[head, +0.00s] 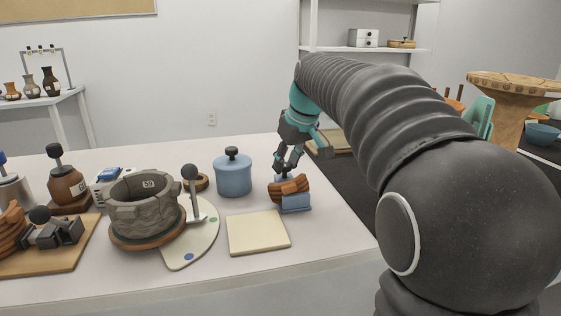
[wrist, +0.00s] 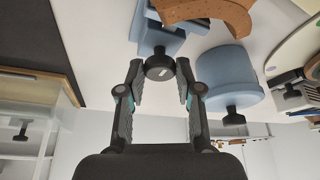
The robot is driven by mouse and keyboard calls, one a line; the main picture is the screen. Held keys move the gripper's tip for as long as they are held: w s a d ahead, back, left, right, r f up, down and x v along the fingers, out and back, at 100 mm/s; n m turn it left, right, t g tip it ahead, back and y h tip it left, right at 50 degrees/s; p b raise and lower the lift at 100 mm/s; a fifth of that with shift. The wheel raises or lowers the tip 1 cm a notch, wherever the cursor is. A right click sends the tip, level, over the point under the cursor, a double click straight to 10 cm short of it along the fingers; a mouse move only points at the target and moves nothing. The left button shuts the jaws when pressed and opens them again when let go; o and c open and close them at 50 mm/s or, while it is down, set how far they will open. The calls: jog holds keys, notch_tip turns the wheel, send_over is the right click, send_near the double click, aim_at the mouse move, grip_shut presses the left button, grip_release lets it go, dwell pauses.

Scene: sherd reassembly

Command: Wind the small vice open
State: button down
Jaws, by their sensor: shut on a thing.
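The small vice (head: 296,203) is blue and stands near the table's right end. A brown curved sherd (head: 288,187) sits in its jaws; the sherd (wrist: 210,12) also shows at the top of the wrist view. In the wrist view the vice's blue body (wrist: 150,38) lies behind a round dark knob (wrist: 159,68). My gripper (head: 288,164) is above and behind the vice, with its fingers on either side of the knob, shut on it. How far the vice's jaws stand apart is hidden by the sherd.
A blue lidded jar (head: 233,177) stands close left of the vice. A cream square mat (head: 258,235) lies bare in front. A grey pieced vessel (head: 146,207) stands on a round base further left. A dark clamp (head: 52,232) rests on a wooden board at far left.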

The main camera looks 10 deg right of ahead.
jog(key=c, duration=0.8)
grip_release()
jog(key=shift+w+a+f, duration=0.1)
jog(key=shift+f, duration=0.1)
jog(key=shift+r, duration=0.1)
jog(key=shift+r, duration=0.1)
jog(key=v, duration=1.2)
